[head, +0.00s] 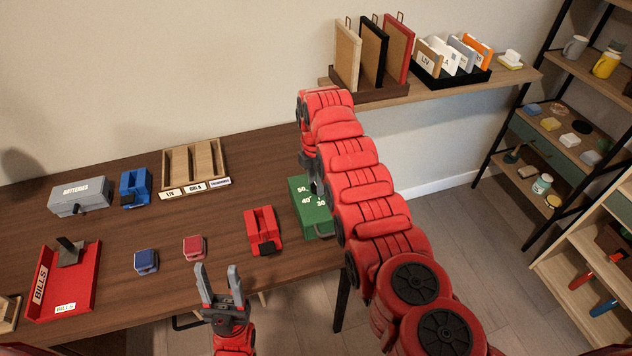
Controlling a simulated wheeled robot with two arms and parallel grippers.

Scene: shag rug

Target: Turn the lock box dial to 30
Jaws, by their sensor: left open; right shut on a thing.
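The green lock box (306,212) sits at the right end of the brown table, with white numbers 50, 40 and 30 on its top. My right gripper (313,183) comes down onto the top of the box from behind and is shut on the dial. My red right arm hides much of the box, and the dial and its pointer cannot be made out. My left gripper (219,272) is open and empty in front of the table's near edge, to the left of the box.
A red stapler-like object (263,230) stands just left of the lock box. A blue box (146,261) and a pink one (194,247) lie further left, near a red bills tray (84,297). A wooden sorter (194,166) and a batteries box (80,197) stand behind.

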